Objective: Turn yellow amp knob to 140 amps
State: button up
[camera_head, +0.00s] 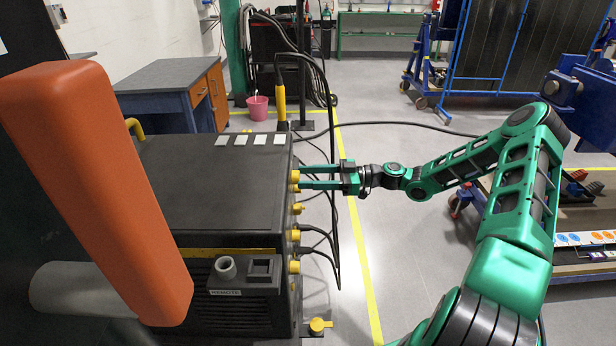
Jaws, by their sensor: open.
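The dark welding machine (210,190) fills the left middle of the head view. Several yellow knobs sit in a column along its right side. One yellow knob (295,177) is at the tips of my gripper (303,177). I cannot tell from this view which knob is the amp knob, and no scale or pointer is readable. My green gripper points left at the machine's side, its two fingers apart, one on the far side and one on the near side of that upper knob. Whether the fingers touch it cannot be seen.
Dark cables (335,215) hang close to my fingers and plug into the machine's side. An orange block (95,190) blocks the left foreground. A yellow-handled torch (281,103) stands behind the machine. Grey floor (390,250) to the right is clear below my arm.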

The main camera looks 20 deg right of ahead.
jog(key=shift+w+a, duration=0.1)
jog(key=shift+a, duration=0.35)
